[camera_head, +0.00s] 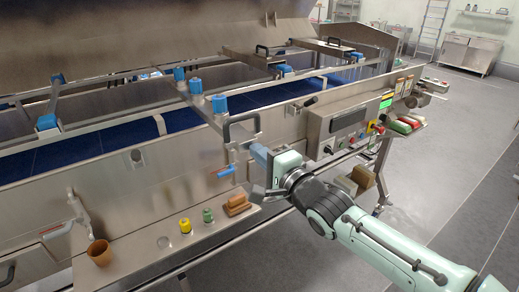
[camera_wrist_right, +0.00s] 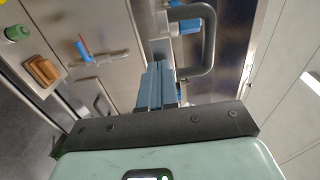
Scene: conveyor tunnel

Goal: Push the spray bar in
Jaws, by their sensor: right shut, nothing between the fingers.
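The spray bar (camera_head: 200,106) is a metal bar with blue nozzles, lying across the blue belt of the open tunnel. Its near end has an end plate and a dark U-shaped handle (camera_head: 241,126) at the side wall. The handle also shows large in the right wrist view (camera_wrist_right: 209,42). My right gripper (camera_head: 258,153) is shut and empty, its blue fingers pointing at the end plate just below the handle. In the right wrist view the fingers (camera_wrist_right: 155,85) overlap the handle's lower end; I cannot tell whether they touch. My left gripper is out of view.
A blue-handled valve (camera_head: 227,171) sits on the wall left of the fingers. A shelf below holds a brown cup (camera_head: 99,253), a yellow knob (camera_head: 185,225), a green knob (camera_head: 208,215) and a brown block (camera_head: 237,204). A control panel (camera_head: 350,118) stands to the right.

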